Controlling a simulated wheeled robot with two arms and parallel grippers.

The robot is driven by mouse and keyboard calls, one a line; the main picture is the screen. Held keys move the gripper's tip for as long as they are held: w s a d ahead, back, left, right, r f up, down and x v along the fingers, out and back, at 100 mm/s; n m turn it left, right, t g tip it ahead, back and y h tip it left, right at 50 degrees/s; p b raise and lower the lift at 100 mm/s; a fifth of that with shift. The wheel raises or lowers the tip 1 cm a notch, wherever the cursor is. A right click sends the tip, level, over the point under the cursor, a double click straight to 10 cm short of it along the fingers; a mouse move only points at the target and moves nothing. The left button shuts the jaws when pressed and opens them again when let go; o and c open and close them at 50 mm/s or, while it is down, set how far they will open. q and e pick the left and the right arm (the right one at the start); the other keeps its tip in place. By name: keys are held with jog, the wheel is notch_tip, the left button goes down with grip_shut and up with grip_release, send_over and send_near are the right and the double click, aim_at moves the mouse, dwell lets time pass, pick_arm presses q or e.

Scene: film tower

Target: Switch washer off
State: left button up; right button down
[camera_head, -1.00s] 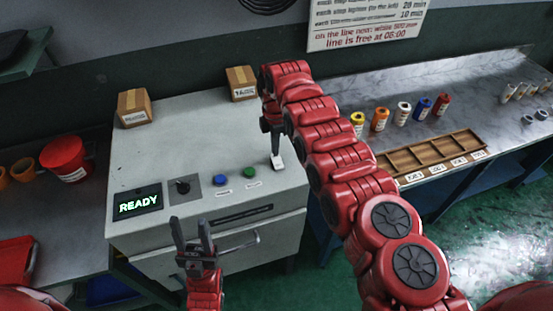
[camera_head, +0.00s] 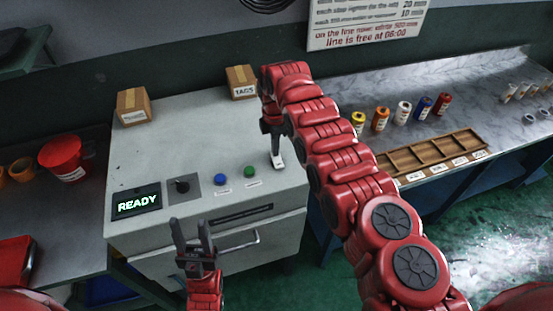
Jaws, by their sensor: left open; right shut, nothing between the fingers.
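The washer (camera_head: 165,160) is a pale box with a dark display (camera_head: 137,203) reading READY in green. Beside the display are a black knob (camera_head: 183,187), a blue button (camera_head: 220,180) and a green button (camera_head: 249,171). A white switch (camera_head: 278,163) sits at the right of the panel. My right gripper (camera_head: 275,153) is shut, pointing down at the white switch; its tips appear to touch it, though contact is hard to tell. My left gripper (camera_head: 191,230) is open and empty in front of the washer's front face, its fingers pointing up.
Two cardboard boxes, one at left (camera_head: 132,107) and one labelled TAGS (camera_head: 241,81), stand at the washer's back. A red bucket (camera_head: 65,158) stands on the left bench. The right bench holds several coloured canisters and a wooden tray (camera_head: 384,164). A handle (camera_head: 240,243) projects from the washer's front.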

jog(key=shift+f+b, duration=0.4)
jog(key=shift+f, duration=0.1)
jog(key=shift+r, duration=0.1)
jog(key=shift+r+p, duration=0.6)
jog(key=shift+r, duration=2.85)
